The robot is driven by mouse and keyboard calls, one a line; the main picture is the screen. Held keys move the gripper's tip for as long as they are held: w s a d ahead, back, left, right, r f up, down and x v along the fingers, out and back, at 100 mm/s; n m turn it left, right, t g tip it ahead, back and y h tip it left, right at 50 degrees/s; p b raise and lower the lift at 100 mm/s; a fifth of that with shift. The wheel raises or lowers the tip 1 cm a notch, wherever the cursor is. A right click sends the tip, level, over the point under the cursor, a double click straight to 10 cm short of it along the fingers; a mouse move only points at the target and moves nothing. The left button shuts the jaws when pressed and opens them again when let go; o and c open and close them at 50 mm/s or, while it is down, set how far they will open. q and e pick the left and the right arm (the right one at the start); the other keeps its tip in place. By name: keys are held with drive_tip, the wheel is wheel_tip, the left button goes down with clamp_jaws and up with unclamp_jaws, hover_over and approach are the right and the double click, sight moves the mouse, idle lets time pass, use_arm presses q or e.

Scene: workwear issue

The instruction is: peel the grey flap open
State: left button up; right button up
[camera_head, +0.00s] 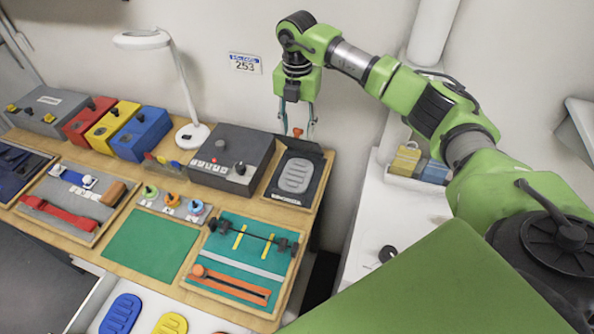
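A grey ribbed pad (296,175) lies in a black tray (268,193) at the right end of the wooden bench. It is the most flap-like grey thing in view, but I cannot tell whether it is the flap. My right gripper (298,128) hangs pointing down above the back edge of that tray. Its two thin fingers are spread apart, with a small orange-red knob showing between or behind their tips. I cannot tell whether they touch it. My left gripper is out of view.
A dark grey control box (228,150) stands close left of the tray. A teal board (232,262) with tools lies in front. Red, yellow and blue boxes (140,134) and a white lamp (192,136) stand farther left. A green mat (150,243) is bare.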

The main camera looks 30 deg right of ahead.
wheel_tip(320, 180, up, 9)
drive_tip(key=s+a+p, duration=0.1)
drive_tip(key=p, duration=0.5)
drive_tip(key=shift+s+a, duration=0.2)
drive_tip(key=shift+a, duration=0.1)
idle(0.6)
